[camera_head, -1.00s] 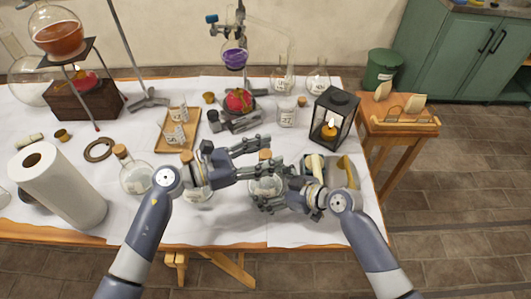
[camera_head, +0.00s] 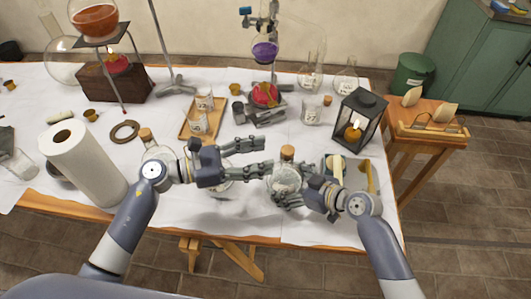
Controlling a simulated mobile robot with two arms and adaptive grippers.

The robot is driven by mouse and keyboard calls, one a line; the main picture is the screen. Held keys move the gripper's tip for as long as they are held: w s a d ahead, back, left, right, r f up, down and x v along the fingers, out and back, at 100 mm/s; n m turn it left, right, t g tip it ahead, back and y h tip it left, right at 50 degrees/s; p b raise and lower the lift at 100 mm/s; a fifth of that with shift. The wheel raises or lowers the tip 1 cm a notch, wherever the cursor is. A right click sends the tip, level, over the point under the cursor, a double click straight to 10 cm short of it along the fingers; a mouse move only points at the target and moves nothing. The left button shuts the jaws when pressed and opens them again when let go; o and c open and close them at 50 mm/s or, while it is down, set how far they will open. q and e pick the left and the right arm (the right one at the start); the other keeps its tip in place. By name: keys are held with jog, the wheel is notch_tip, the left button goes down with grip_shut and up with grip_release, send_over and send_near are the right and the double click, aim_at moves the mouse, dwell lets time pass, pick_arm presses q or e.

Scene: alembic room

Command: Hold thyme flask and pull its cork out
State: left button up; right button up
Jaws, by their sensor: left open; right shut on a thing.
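The flask I take for the thyme flask (camera_head: 286,178) is round clear glass; its label cannot be read. Its cork (camera_head: 287,153) sits upright in the neck. My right gripper (camera_head: 283,190) is shut on the flask's body, with fingers partly covering the glass. My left gripper (camera_head: 264,156) is open, its fingers pointing right, one above the other. Their tips are just left of the cork in the picture and appear apart from it. I cannot tell whether the flask touches the table.
A corked flask (camera_head: 146,137) stands behind my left arm; another is mostly hidden below my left gripper. A lantern (camera_head: 359,120) and a yellow-handled thing (camera_head: 371,178) are at the right. A wooden tray (camera_head: 186,130) holds glass beakers. White cloth (camera_head: 255,218) is bare in front.

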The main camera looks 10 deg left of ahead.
dwell(0.4)
jog(key=o, duration=0.7)
jog(key=shift+o, duration=0.2)
jog(key=shift+d, duration=0.1)
jog(key=v, duration=1.2)
jog(key=shift+s, duration=0.1)
